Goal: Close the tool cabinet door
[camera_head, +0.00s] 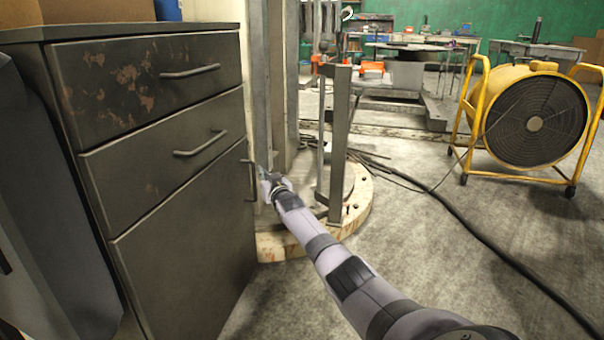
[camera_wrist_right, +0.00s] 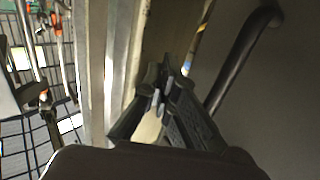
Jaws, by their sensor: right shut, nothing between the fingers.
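The grey tool cabinet (camera_head: 150,110) stands at the left of the head view, with two drawers above a lower door (camera_head: 185,245). The door looks roughly flush with the drawer fronts; a small gap cannot be ruled out. Its upright bar handle (camera_head: 251,181) is at its right edge. My right gripper (camera_head: 266,184) is just right of that handle. In the right wrist view, my right gripper (camera_wrist_right: 163,90) is shut and empty, with the dark handle (camera_wrist_right: 240,55) and grey door face (camera_wrist_right: 285,110) to its right. My left gripper is not in view.
A metal column frame on a round wooden base (camera_head: 358,205) stands right behind my right gripper. A yellow drum fan (camera_head: 530,115) stands at the right. A black cable (camera_head: 470,225) crosses the floor. Cardboard boxes (camera_head: 95,10) sit on the cabinet.

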